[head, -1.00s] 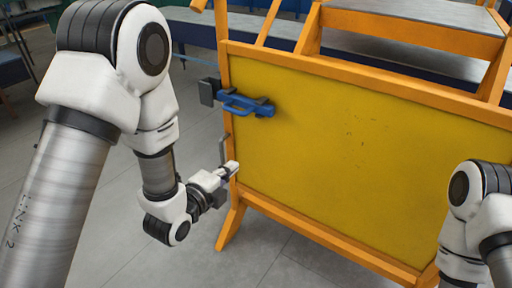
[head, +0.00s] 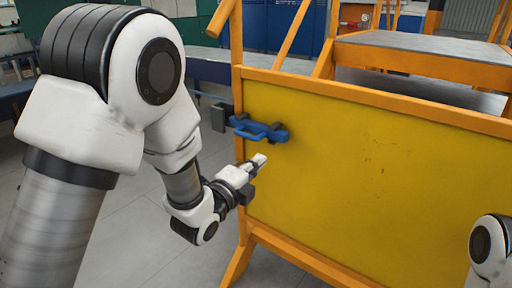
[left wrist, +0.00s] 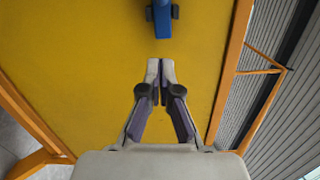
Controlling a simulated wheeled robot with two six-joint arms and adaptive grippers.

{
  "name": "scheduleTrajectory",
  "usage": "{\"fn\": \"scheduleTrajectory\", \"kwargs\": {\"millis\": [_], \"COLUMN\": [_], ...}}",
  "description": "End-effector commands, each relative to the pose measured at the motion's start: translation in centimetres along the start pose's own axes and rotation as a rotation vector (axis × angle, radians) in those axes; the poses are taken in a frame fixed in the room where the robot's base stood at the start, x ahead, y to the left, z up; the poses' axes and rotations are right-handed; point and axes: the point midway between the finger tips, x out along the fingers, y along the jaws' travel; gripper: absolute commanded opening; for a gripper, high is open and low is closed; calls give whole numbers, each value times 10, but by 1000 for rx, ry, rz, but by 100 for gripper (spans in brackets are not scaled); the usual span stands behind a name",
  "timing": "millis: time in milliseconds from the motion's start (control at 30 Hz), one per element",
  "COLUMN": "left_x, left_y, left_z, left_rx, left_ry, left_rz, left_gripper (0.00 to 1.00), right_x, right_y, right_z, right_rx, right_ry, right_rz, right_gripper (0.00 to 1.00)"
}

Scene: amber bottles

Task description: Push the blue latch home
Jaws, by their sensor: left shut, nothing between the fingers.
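The blue latch (head: 258,130) is mounted near the upper left edge of the yellow panel (head: 370,170), with a dark bracket (head: 219,117) beyond the panel's left edge. In the left wrist view the end of the latch (left wrist: 162,20) shows at the top, ahead of the fingers. My left gripper (head: 260,161) is just below the latch, apart from it, in front of the panel. Its fingertips (left wrist: 161,66) are together with nothing between them. My right arm shows at the lower right, but its gripper is out of view.
An orange frame (head: 400,106) surrounds the panel, with a foot (head: 239,265) at the lower left. A grey platform (head: 420,55) lies behind. Grey floor is open left of the panel, with blue benches farther back.

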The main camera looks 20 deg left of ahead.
Motion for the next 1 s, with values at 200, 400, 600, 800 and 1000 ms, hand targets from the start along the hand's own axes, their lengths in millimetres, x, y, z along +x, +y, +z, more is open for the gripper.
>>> {"fn": "scheduleTrajectory", "kwargs": {"millis": [200,400,600,800,1000], "left_x": [49,58,60,60,62], "left_y": [1,1,0,0,2], "left_z": [0,30,39,39,59], "left_rx": [1,-4,-2,-1,-5], "left_ry": [0,-3,0,0,-4], "left_rz": [-2,-1,0,1,0], "left_gripper": [0,0,0,0,0], "right_x": [4,8,8,8,8], "right_y": [0,0,0,0,0], "right_z": [0,0,0,0,0], "right_rx": [0,0,0,0,0], "right_ry": [0,0,0,0,0], "right_rz": [0,0,0,0,0], "right_gripper": [40,40,40,40,40]}}
